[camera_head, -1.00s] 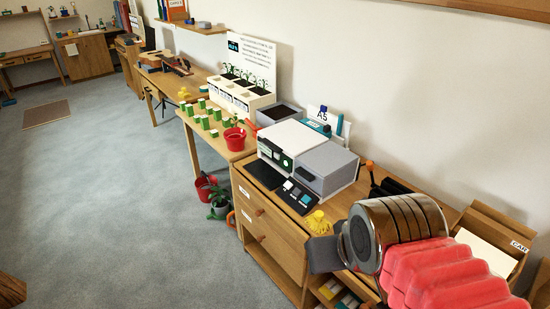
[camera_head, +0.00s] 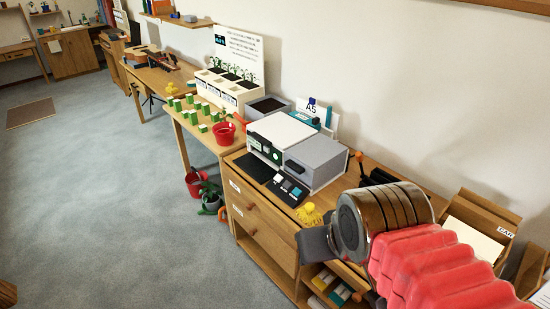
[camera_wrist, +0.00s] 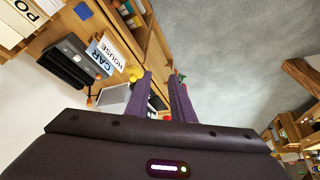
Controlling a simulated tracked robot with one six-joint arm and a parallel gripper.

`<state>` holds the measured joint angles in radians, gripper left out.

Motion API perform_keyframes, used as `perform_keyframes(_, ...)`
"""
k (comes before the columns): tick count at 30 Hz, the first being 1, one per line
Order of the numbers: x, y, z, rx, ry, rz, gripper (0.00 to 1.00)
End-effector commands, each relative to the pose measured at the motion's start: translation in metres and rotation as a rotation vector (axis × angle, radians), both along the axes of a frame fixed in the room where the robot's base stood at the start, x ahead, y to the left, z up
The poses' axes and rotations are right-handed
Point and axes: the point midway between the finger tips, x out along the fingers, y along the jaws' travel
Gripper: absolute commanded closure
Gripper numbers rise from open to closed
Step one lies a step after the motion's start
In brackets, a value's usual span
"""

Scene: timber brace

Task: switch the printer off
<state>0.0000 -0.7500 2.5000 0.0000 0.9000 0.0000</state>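The printer (camera_head: 312,160), a grey and white box, stands on top of the wooden cabinet in the head view. A dark panel (camera_head: 286,189) with several small coloured keys lies at its front; I cannot tell which part is the power switch or its state. My gripper (camera_head: 312,244) is in front of and below the printer, apart from it, near the cabinet's front edge. In the wrist view my gripper's two fingers (camera_wrist: 164,80) stand apart with nothing between them. A pale grey box beyond the left finger may be the printer, but I cannot tell.
A yellow figure (camera_head: 310,215) stands on the cabinet between the printer and my gripper. A red pot (camera_head: 223,133) and green blocks sit on the table beyond. A wooden tray marked CAR (camera_head: 470,246) is at the right. The grey floor (camera_head: 90,180) at left is open.

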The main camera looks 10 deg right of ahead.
Motion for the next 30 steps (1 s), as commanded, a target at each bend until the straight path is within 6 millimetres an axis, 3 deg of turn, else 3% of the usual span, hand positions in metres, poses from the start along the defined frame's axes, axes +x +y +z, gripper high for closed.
perform_keyframes(9, 0.0, 0.0, 0.0, 0.0, 0.0, 0.0, 1.0)
perform_keyframes(30, 0.0, 0.0, 0.0, 0.0, 0.0, 0.0, 1.0)
